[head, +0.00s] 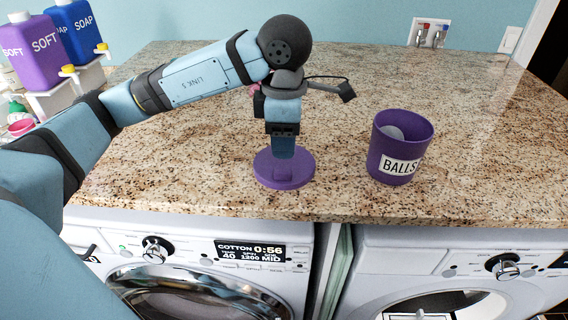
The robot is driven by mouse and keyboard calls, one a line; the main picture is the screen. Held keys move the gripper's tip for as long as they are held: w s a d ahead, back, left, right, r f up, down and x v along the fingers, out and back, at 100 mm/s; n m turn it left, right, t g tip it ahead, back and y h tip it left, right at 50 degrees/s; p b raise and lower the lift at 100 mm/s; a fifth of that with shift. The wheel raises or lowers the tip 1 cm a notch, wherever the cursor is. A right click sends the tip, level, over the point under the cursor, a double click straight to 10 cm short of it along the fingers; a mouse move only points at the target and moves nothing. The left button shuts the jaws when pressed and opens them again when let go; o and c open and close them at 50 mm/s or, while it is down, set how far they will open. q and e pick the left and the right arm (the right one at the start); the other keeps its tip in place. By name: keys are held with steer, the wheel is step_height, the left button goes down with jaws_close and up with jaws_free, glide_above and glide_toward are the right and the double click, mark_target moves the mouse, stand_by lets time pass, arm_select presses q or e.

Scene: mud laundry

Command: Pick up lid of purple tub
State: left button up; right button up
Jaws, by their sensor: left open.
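The purple tub (390,160), labelled BALLS, stands upright and uncovered on the granite counter, with a pale ball (392,132) visible inside. Its round purple lid (268,178) lies flat on the counter to the left of the tub, near the front edge. My left gripper (284,150) points straight down over the middle of the lid. The gripper's own body hides the fingertips and the centre of the lid, so contact cannot be made out. The left gripper is open. My right gripper is out of view.
The granite counter (480,130) is clear behind and to the right of the tub. Purple (30,55) and blue (80,30) soap containers stand at the far left. Two white front-loading machines (190,250) sit below the counter's front edge. A wall outlet (428,34) is at the back.

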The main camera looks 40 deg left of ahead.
mark_target(283, 170)
arm_select(q)
steer(key=shift+f, duration=0.8)
steer(key=f, duration=0.2)
steer(key=f+p, duration=0.1)
steer(key=f, duration=0.1)
steer(key=shift+s, duration=0.4)
steer(key=shift+f, duration=0.6)
jaws_close()
